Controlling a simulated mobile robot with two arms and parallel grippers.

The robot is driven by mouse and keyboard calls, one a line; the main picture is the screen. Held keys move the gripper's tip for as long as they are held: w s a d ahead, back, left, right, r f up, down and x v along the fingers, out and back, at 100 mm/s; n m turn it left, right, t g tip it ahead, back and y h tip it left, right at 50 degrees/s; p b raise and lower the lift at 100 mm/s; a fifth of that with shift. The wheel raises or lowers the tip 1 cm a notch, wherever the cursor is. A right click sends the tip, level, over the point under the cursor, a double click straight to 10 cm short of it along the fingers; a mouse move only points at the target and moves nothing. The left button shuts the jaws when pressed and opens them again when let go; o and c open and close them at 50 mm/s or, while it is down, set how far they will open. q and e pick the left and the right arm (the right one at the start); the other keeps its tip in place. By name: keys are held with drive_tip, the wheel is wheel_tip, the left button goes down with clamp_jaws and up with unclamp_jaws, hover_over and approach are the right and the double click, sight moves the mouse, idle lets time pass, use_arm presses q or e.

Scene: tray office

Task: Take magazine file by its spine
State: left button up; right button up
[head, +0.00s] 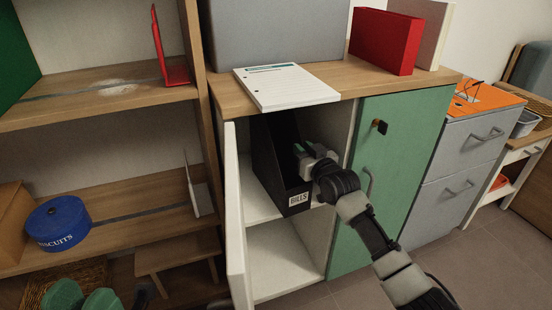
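The magazine file (283,180) is black, with a white label reading "BILLS" low on its narrow front face. It stands upright on the upper shelf inside the open cabinet. My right gripper (303,153), on the arm from the lower right, is at the file's front edge, above the label and on its right side. The gripper hides part of the file there. I cannot tell whether its fingers touch or are closed on the file.
The open white door (237,220) stands left of the file. The closed green door (379,165) is to the right. A paper pad (285,86) overhangs the cabinet top (232,98) above the file. A shelf unit with a blue biscuit tin (58,222) stands at left.

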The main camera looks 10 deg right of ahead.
clamp_jaws()
idle(1.2)
